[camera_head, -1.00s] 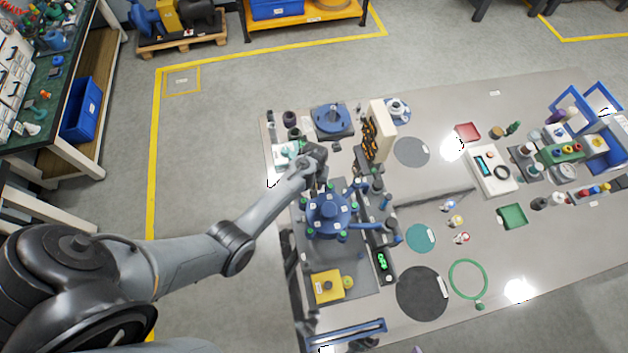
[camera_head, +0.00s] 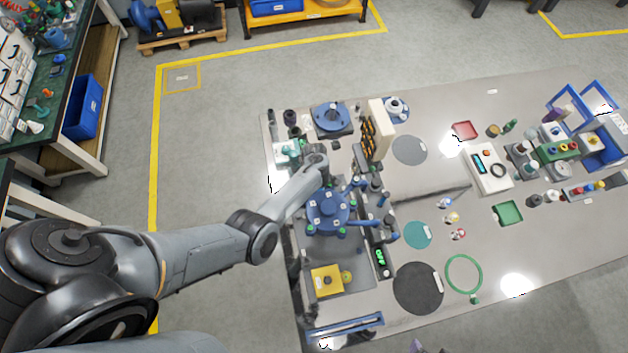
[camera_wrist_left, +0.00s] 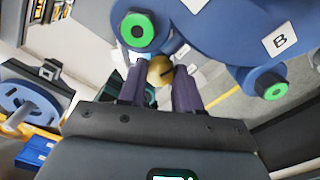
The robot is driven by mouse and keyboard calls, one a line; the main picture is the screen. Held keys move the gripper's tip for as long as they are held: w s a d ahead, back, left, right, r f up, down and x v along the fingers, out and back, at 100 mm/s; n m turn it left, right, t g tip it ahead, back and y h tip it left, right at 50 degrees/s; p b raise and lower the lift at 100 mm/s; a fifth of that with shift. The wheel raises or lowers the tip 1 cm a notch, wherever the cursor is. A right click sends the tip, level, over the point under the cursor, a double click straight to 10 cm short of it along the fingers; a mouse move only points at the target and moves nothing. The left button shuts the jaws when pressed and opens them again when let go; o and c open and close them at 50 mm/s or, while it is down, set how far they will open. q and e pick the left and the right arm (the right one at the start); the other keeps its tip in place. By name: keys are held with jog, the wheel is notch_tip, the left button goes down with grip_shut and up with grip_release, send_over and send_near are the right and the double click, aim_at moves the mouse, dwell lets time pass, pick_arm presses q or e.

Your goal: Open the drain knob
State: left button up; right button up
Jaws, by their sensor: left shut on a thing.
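In the left wrist view my left gripper (camera_wrist_left: 158,88) is shut on a small brass knob (camera_wrist_left: 160,70), its two dark fingers on either side. I take this to be the drain knob. It sits close under the edge of the blue round test housing (camera_wrist_left: 215,25), which has green-ringed bolts. In the head view the blue housing (camera_head: 328,212) stands on the left part of the table. My left wrist (camera_head: 316,165) is just behind it, and the fingertips and knob are hidden there. A small purplish piece at the bottom edge may be my right gripper; its jaws cannot be made out.
A blue flanged part (camera_head: 332,118) and a tan panel (camera_head: 380,130) stand behind the housing. A yellow block (camera_head: 327,280) lies in front of it. A green-lit display (camera_head: 380,256) is at its right. The table's middle holds flat discs and a green ring (camera_head: 463,257).

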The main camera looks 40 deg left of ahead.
pick_arm(q)
jog(key=shift+n, duration=1.4)
jog(key=o, duration=0.8)
jog(key=shift+c, duration=0.2)
notch_tip(320, 180, up, 11)
jog(key=p, duration=0.3)
jog(key=shift+f, duration=0.15)
jog(key=shift+a, duration=0.1)
